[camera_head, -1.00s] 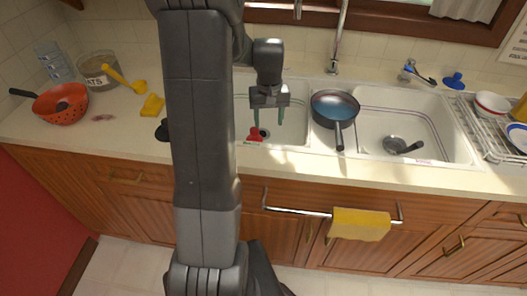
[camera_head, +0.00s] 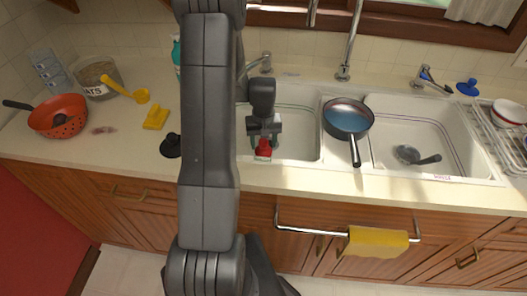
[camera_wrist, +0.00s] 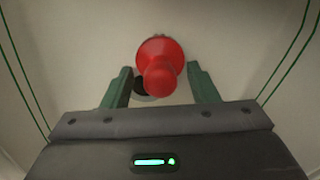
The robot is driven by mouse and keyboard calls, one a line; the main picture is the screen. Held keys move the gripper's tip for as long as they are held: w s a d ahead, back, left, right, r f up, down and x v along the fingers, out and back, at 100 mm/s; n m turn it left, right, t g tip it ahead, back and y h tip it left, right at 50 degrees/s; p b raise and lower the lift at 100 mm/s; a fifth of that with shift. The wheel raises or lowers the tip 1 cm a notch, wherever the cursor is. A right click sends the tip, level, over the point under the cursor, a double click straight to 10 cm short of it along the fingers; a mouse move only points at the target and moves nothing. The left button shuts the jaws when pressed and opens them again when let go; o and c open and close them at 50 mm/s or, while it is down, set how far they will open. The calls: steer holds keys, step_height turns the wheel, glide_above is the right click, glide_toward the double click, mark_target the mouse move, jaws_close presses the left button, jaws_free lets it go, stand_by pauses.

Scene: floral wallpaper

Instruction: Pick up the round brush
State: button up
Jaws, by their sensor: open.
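A red knob-topped thing with a round flared base, apparently the round brush (camera_wrist: 162,66), is in the left sink; bristles are not visible. In the head view the red brush (camera_head: 263,147) shows near the sink's front edge. My gripper (camera_wrist: 160,75) is open above it, with its green fingers on either side of the red knob. I cannot tell whether the fingers touch it. In the head view my gripper (camera_head: 264,128) is low over the left sink, its fingertips partly hidden.
A blue-lined pan (camera_head: 348,118) sits on the divider right of the left sink, handle toward the front. A dark round-headed utensil (camera_head: 410,155) lies in the right sink. A black knob-like thing (camera_head: 171,146) and a yellow sponge (camera_head: 155,118) are on the left counter.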

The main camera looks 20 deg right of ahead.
steer(key=shift+f, duration=0.85)
steer(key=c, duration=0.7)
steer(key=shift+o, duration=0.2)
step_height(320, 180, up, 10)
steer(key=shift+r+b, duration=0.1)
steer(key=shift+b, duration=0.3)
